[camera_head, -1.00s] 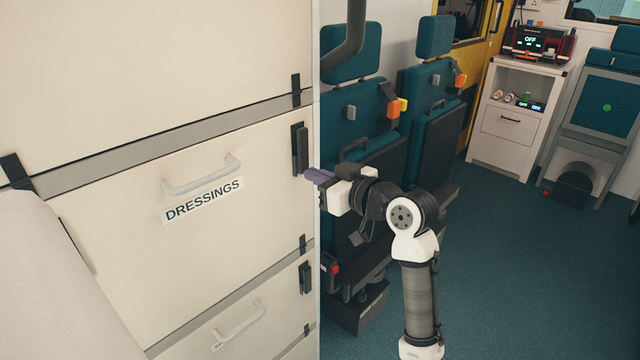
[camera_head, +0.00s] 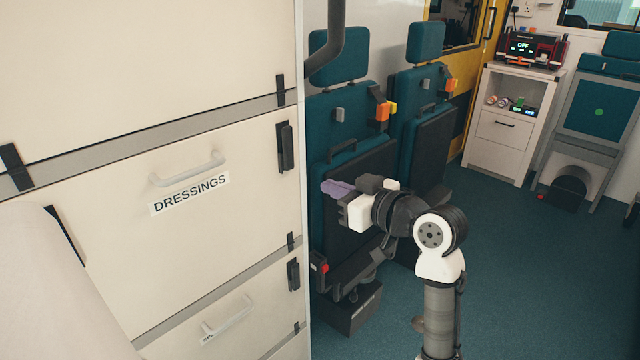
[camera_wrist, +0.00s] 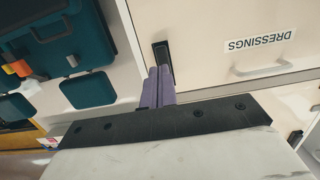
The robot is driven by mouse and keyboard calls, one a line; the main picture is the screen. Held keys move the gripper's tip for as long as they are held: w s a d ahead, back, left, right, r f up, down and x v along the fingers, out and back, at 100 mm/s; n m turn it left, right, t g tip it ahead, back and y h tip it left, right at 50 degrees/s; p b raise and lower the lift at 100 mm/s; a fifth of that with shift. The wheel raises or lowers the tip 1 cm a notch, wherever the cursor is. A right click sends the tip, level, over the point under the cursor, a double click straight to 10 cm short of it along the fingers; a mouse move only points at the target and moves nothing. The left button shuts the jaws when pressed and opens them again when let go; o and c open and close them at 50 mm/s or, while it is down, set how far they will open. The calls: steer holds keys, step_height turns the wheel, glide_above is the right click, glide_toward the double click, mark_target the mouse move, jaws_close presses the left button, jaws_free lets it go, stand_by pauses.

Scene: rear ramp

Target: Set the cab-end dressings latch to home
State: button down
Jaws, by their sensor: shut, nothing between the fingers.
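The dressings drawer front (camera_head: 240,225) is cream, with a DRESSINGS label and a pale handle. A black latch (camera_head: 285,147) sits at its right edge; its lever looks upright, along its dark plate. My gripper (camera_head: 336,187) has purple fingers and is shut and empty. It is to the right of the latch and apart from it, in front of the teal seat. In the wrist view, the closed fingers (camera_wrist: 157,86) point toward the latch (camera_wrist: 162,50) and hide its near end. The drawer's far left edge is partly hidden by a pale rounded shape.
A second drawer (camera_head: 250,310) below has its own black latch (camera_head: 293,275). Teal folding seats (camera_head: 345,150) stand close beyond the cabinet edge, behind my gripper. A dark curved rail (camera_head: 333,45) hangs at the cabinet's upper corner. The teal floor (camera_head: 520,270) at right is open.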

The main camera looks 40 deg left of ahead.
steer(key=d, duration=0.5)
steer(key=shift+s+b, duration=0.2)
steer(key=shift+b, duration=0.1)
